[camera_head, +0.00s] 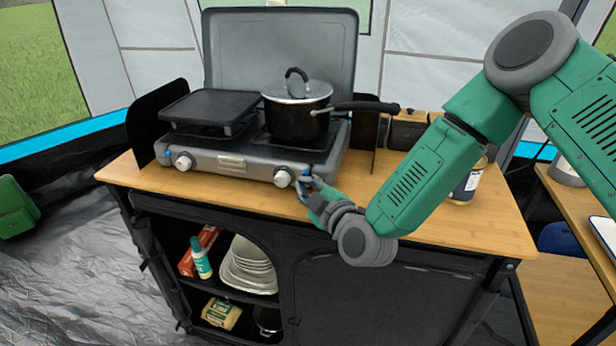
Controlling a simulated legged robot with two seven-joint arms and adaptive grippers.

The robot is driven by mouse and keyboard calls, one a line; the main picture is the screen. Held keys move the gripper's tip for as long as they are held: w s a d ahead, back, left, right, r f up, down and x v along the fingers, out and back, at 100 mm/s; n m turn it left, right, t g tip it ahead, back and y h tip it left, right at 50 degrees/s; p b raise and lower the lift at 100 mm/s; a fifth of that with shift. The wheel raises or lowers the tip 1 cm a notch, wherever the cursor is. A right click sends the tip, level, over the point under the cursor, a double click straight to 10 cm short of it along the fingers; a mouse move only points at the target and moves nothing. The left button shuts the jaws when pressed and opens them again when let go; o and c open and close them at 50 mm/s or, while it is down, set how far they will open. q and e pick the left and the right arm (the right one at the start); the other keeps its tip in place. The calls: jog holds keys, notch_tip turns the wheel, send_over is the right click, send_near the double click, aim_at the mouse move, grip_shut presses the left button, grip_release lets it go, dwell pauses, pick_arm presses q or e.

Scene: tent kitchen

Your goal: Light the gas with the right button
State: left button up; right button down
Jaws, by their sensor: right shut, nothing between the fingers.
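The grey two-burner gas stove (232,164) stands on the wooden counter with its lid raised. Its right button (282,178) is a round white-grey knob on the front panel, near the right end. The left button (184,162) is a similar knob near the left end. My right gripper (304,181) is shut with nothing between its fingers. Its fingertips are close beside the right button, on its right side; I cannot tell whether they touch. No flame shows; the right burner is mostly hidden under the pot. My left gripper is not in view.
A black lidded pot (296,120) sits on the right burner, its handle pointing right. A black griddle plate (210,107) covers the left burner.

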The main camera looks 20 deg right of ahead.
jog(key=shift+a+r, duration=0.15)
jog(key=shift+a, duration=0.7)
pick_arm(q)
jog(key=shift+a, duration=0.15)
pick_arm(e)
jog(key=shift+d, duration=0.65)
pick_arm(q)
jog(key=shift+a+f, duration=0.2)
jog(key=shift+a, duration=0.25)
pick_arm(e)
jog(key=shift+a, duration=0.55)
jog(key=shift+d, duration=0.1)
jog(key=shift+w+d, duration=0.25)
jog(key=shift+d, duration=0.55)
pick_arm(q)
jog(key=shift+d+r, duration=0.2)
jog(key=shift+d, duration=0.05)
pick_arm(e)
jog(key=shift+a, duration=0.15)
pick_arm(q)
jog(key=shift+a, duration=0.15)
pick_arm(e)
jog(key=shift+a, duration=0.1)
